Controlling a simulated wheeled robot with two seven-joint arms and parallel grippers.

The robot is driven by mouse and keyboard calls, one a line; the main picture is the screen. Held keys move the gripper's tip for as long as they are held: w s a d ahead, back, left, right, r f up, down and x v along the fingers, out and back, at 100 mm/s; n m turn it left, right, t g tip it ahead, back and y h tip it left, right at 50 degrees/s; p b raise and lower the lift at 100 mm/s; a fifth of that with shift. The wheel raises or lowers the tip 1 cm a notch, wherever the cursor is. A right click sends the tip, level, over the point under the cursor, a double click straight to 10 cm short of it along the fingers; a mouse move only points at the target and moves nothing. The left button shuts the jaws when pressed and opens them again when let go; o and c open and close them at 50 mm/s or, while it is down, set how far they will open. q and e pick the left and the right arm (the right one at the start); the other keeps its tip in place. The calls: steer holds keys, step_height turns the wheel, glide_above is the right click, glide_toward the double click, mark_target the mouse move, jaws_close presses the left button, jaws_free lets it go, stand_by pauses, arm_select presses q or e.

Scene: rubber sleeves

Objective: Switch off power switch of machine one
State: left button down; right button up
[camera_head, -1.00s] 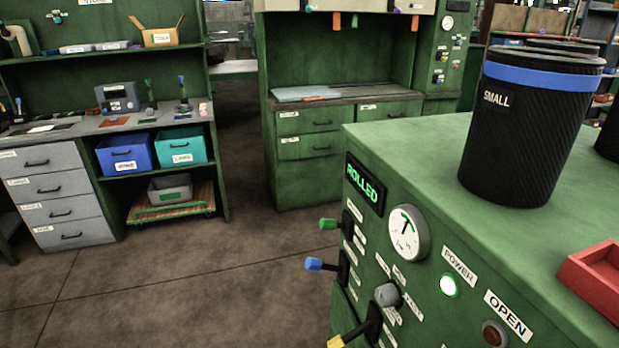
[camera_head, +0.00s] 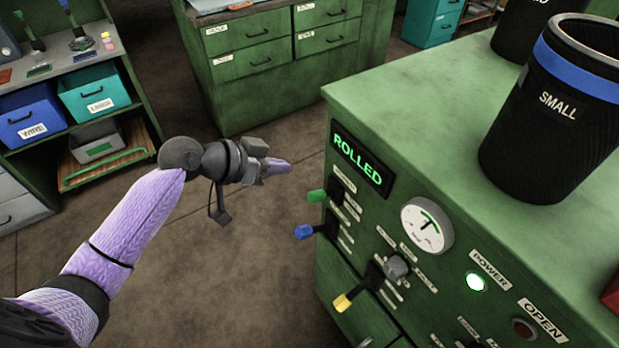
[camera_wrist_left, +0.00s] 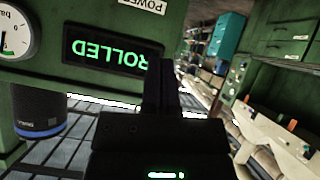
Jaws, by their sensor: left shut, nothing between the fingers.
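The green machine (camera_head: 400,110) stands at the right of the head view. Its front has a lit ROLLED display (camera_head: 358,161), a round gauge (camera_head: 427,225), a green lever (camera_head: 318,196), a blue lever (camera_head: 304,231), a yellow lever (camera_head: 343,302) and a grey knob (camera_head: 397,266). A green lamp (camera_head: 475,282) glows below the POWER label. My left gripper (camera_head: 288,167) is shut and empty, in free air left of the display. In the left wrist view its fingers (camera_wrist_left: 162,88) are together in front of the display (camera_wrist_left: 112,52). My right gripper is out of view.
A black SMALL sleeve container (camera_head: 550,125) with a blue band stands on the machine top. A green drawer cabinet (camera_head: 290,70) stands behind my left gripper. Shelves with a blue bin (camera_head: 38,118) and a teal bin (camera_head: 95,95) are at left. Floor between is clear.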

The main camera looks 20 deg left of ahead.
arm_select(q)
steer(key=b, duration=0.2)
glide_above(313, 192)
steer(key=w, duration=0.2)
steer(key=f, duration=0.6)
steer(key=shift+s+d+f, duration=0.15)
steer(key=shift+s+d, duration=0.05)
steer(key=shift+s+a+f+b, duration=0.1)
steer(key=shift+s+f+b, duration=0.15)
steer(key=shift+f, duration=0.35)
steer(key=shift+s+a+f+b, duration=0.1)
steer(key=shift+s+f, duration=0.25)
steer(key=shift+f, duration=0.2)
steer(key=shift+s+f, duration=0.15)
steer(key=shift+f, duration=0.25)
